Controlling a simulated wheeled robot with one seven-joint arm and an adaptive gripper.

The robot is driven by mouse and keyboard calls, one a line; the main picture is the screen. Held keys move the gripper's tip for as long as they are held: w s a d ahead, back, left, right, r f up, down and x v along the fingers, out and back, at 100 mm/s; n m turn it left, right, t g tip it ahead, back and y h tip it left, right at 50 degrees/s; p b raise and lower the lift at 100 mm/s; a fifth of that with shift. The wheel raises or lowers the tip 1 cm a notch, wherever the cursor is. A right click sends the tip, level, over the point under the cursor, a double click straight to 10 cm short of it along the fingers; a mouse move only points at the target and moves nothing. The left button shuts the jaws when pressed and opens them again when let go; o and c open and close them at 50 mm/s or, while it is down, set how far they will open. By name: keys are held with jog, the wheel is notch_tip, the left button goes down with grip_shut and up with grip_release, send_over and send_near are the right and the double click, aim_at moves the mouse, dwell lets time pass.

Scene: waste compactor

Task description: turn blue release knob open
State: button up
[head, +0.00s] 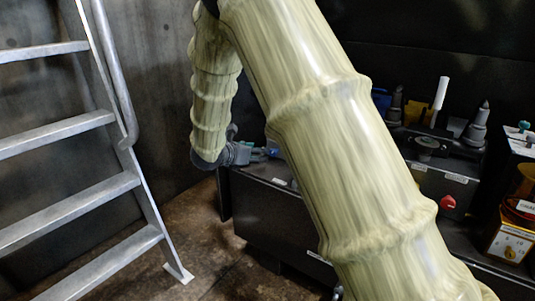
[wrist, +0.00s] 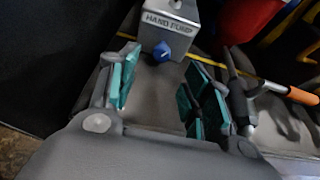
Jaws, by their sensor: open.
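The blue release knob (wrist: 161,51) is on the lower front of a grey box labelled "HAND PUMP" (wrist: 172,17) in the wrist view. My gripper (wrist: 160,72) is open, with teal pads on both sides and nothing between them. The knob lies just beyond the fingertips, roughly centred between them, and appears apart from the pads. In the head view my gripper (head: 255,154) is at the left end of the dark bench, and a small blue spot that may be the knob shows at its tip. My arm hides much of that area.
A metal ladder (head: 75,130) stands at the left. The dark bench (head: 270,225) carries equipment at right, with a red knob (head: 448,202) and a yellow box (head: 510,243). In the wrist view an orange-handled tool (wrist: 300,95) and a red container (wrist: 248,18) are at right.

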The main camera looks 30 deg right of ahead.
jog(key=b+x, duration=0.1)
jog(key=x, duration=0.1)
jog(key=b+x, duration=0.1)
jog(key=x, duration=0.2)
jog(key=b+x, duration=0.2)
jog(key=x, duration=0.1)
jog(key=shift+s+f, duration=0.25)
jog(key=shift+b+x, duration=0.4)
jog(key=shift+x, duration=0.4)
jog(key=shift+r, duration=0.1)
jog(key=c, duration=1)
